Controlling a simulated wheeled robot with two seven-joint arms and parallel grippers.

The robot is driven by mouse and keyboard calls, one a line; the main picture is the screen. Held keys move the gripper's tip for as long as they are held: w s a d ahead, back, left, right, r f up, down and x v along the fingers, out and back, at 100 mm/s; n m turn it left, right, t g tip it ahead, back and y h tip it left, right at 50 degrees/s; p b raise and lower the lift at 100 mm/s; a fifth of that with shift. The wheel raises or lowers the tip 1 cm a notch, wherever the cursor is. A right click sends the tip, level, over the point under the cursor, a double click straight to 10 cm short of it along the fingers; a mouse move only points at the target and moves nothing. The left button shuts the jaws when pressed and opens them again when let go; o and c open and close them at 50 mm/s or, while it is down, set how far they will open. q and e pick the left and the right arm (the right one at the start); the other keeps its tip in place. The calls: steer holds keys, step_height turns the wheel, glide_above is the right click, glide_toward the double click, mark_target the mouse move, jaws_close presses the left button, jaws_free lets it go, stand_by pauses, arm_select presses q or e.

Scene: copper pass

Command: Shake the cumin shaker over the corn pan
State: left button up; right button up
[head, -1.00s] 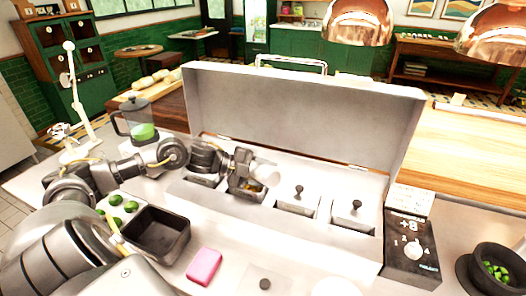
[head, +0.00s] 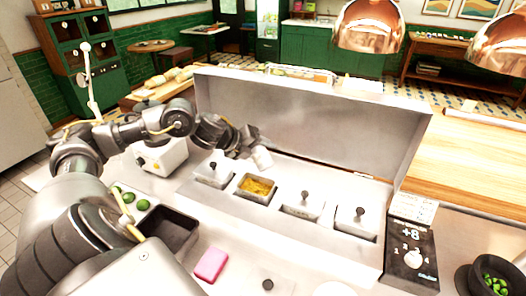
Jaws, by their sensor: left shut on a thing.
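The corn pan (head: 244,195) is a small open well of yellow corn in the metal counter unit, second from the left. My left gripper (head: 250,142) is shut on a small whitish shaker (head: 262,158), which I take to be the cumin shaker. The shaker is tilted and held in the air above the back edge of the corn pan, apart from it. The gripper partly hides its upper part, and no label is readable. My right gripper is not in view.
Lidded wells flank the corn pan: one lid (head: 213,174) on the left, two on the right (head: 304,204). The unit's raised metal back panel (head: 310,120) stands close behind the shaker. A dark empty tray (head: 172,232) and a pink sponge (head: 210,264) lie in front.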

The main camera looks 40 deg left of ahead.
arm_select(q)
steer(key=shift+w+a+r+m+y+p, duration=0.15)
steer(key=shift+a+r+m+y+p, duration=0.2)
steer(key=shift+r+m+y, duration=0.4)
steer(key=b, duration=0.1)
steer(key=m+t+b, duration=0.1)
steer(key=b, duration=0.1)
steer(key=shift+d+f, duration=0.2)
steer(key=shift+d, duration=0.15)
steer(key=d+r+m+b, duration=0.1)
steer(key=m+b, duration=0.1)
steer(key=d+r+m+t+b, duration=0.1)
steer(key=m+b, duration=0.1)
steer(key=m, duration=0.1)
steer(key=d+r+m+b, duration=0.1)
steer(key=m, duration=0.1)
steer(key=shift+s+d+r+t+h+b, duration=0.2)
steer(key=shift+s+t+h+b, duration=0.05)
steer(key=shift+s+t+b, duration=0.15)
steer(key=shift+d+r+m+b, duration=0.35)
steer(key=shift+r+m, duration=0.3)
steer(key=shift+m, duration=0.4)
